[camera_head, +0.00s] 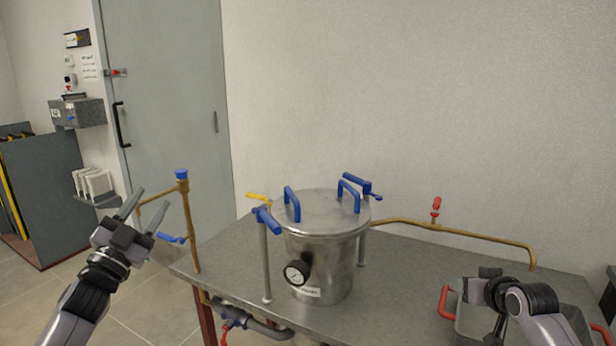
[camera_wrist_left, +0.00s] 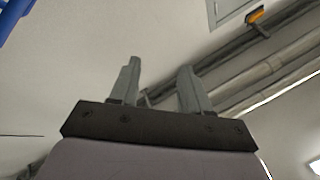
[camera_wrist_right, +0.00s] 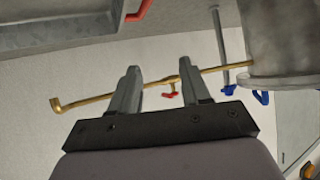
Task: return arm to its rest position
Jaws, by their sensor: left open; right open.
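My left gripper (camera_head: 144,217) is raised at the left of the head view, left of the table and in front of the brass pipe. Its fingers are apart and empty. In the left wrist view its two fingers (camera_wrist_left: 158,85) point toward the wall and ceiling pipes, with nothing between them. My right gripper (camera_head: 486,285) is at the lower right, over the table and in front of a grey tray. In the right wrist view its fingers (camera_wrist_right: 162,90) are apart with nothing between them; the brass pipe shows behind them. Its fingertips are hard to make out in the head view.
A steel vessel (camera_head: 322,250) with blue handles and a gauge stands on the metal table (camera_head: 390,300). A brass pipe (camera_head: 192,225) with a blue cap rises at the table's left edge. A tray with red handles (camera_head: 446,303) sits at the right. Open floor lies left.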

